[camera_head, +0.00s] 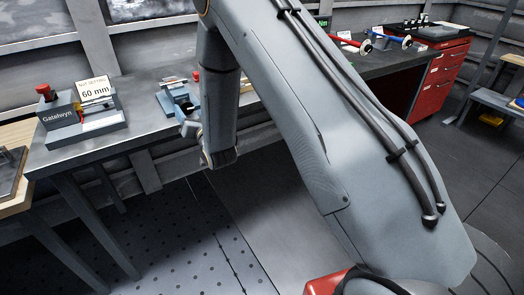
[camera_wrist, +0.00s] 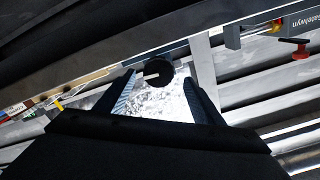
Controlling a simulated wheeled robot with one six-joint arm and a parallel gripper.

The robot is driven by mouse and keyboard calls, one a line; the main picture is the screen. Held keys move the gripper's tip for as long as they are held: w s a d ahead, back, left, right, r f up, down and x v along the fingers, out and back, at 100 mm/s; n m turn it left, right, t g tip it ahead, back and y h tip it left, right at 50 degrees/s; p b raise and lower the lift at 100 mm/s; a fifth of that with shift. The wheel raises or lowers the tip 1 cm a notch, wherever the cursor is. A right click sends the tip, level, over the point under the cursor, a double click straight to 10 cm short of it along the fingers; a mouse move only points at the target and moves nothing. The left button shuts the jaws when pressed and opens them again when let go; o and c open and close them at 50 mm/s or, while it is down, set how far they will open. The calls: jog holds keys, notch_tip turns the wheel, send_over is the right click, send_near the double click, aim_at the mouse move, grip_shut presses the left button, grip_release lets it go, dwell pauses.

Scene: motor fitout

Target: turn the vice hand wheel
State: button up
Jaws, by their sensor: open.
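In the wrist view, a dark round disc (camera_wrist: 158,70) with a short pale bar across its left side shows at the bench's front edge. It looks like the vice hand wheel. My gripper (camera_wrist: 160,78) is open, with one finger to each side of the disc in the picture. I cannot tell whether either finger touches it. In the head view, a small blue-and-grey device (camera_head: 176,98), possibly the vice, sits on the bench, partly covered by my arm. My gripper cannot be made out clearly there.
The grey bench (camera_head: 140,150) carries a Gatelwyn device (camera_head: 82,117) with a red knob and a "60 mm" card (camera_head: 95,90). A red drawer cabinet (camera_head: 437,75) stands at the back right. Red (camera_head: 362,46) and blue (camera_head: 402,42) handled items lie near it. Perforated floor below the bench is clear.

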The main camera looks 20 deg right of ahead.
aim_at(187, 107)
jog(key=p+x, duration=0.1)
jog(key=x, duration=0.4)
jog(key=shift+w+d, duration=0.1)
jog(key=shift+w, duration=0.2)
jog(key=n+p, duration=0.2)
jog(key=n, duration=0.1)
jog(key=shift+s+r+p, duration=0.15)
jog(key=shift+p, duration=0.15)
jog(key=n+p, duration=0.3)
jog(key=n, duration=0.1)
jog(key=shift+n, duration=0.4)
jog(key=s+d+f+m+g+h+b, duration=0.1)
jog(key=s+d+g, duration=0.3)
jog(key=s, duration=0.5)
jog(key=s+d+f+m+g+h+b, duration=0.1)
jog(key=s+d+g+b, duration=0.3)
jog(key=s+d, duration=0.5)
jog(key=s+d+f+m+g+h+b, duration=0.1)
jog(key=s+d+g, duration=0.3)
jog(key=s, duration=0.6)
jog(key=shift+d+m+h+b, duration=0.4)
jog(key=shift+d+h+b, duration=0.35)
jog(key=shift+d, duration=0.4)
